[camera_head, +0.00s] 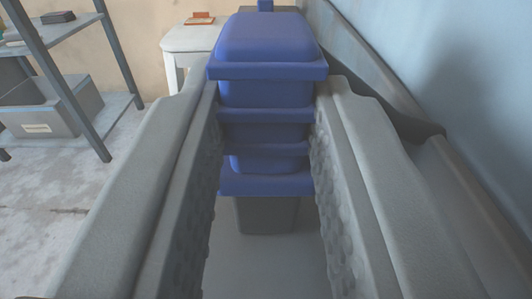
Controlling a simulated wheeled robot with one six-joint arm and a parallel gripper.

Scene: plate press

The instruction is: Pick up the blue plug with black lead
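The blue plug (266,92) is at the upper middle of the view, a stepped body with a wide collar and several ribs. My gripper (266,125) has its two grey fingers on either side of it, with textured pads facing inward. The pads appear to touch the plug's left and right sides, so the gripper looks shut on it. A dark grey block-like part (265,215) shows below the plug's lowest flange; I cannot tell if it belongs to the lead. The rest of the lead is not clearly visible.
A white table (187,42) with a small orange-brown object (200,18) stands behind. At the left is a metal shelf (118,72) with a grey bin (50,110). A bluish wall (460,80) is at the right. The floor at left is clear.

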